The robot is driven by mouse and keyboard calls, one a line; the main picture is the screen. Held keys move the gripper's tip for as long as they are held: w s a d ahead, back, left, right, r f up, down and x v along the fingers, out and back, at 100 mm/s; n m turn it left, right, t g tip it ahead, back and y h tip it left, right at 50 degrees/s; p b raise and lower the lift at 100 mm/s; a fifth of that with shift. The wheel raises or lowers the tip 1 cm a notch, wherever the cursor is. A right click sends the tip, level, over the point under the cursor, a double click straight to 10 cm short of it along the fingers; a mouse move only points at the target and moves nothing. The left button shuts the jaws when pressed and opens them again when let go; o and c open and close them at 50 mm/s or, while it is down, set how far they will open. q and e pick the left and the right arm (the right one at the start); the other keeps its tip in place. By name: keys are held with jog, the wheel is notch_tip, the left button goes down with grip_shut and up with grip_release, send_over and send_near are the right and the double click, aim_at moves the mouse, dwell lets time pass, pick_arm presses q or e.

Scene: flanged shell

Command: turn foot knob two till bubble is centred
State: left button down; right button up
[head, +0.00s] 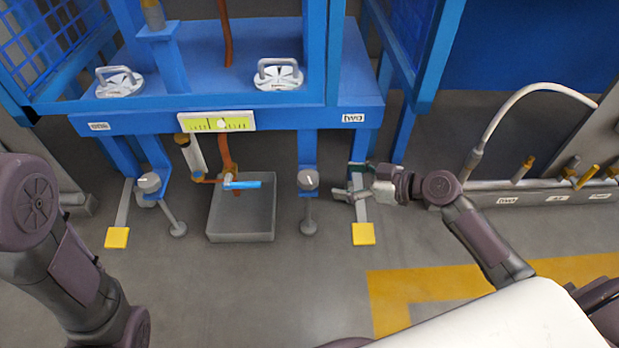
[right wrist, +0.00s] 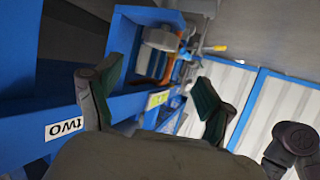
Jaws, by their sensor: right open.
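Foot knob two (head: 308,180) is a grey round knob under the blue bench's right end, near the "two" label (head: 352,118). My right gripper (head: 347,182) is open just to its right, its fingers pointing towards it and apart from it. In the right wrist view a grey knob (right wrist: 161,38) lies ahead, between the open fingers' directions; nothing is held. The yellow-green bubble level (head: 240,123) is on the bench's front edge. Its small pale bubble (head: 221,124) appears near the middle, slightly right; its exact offset is too small to tell. My left gripper is out of view.
Foot knob one (head: 149,183) is at the left. A grey bin (head: 241,225) stands between the feet, under a blue-handled valve (head: 242,184). Yellow-ended pedals (head: 116,238) (head: 363,234) stick out in front. A hose and panel (head: 525,188) stand at the right.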

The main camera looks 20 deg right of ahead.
aim_at(309, 177)
jog(key=b+x, duration=0.4)
jog(key=x, duration=0.6)
jog(key=shift+f, duration=0.2)
jog(key=shift+w+a+f+b, duration=0.15)
jog(key=shift+w+a+b, duration=0.2)
jog(key=shift+w+a, duration=0.1)
jog(key=c, duration=1.2)
jog(key=shift+o, duration=0.2)
jog(key=shift+s, duration=0.1)
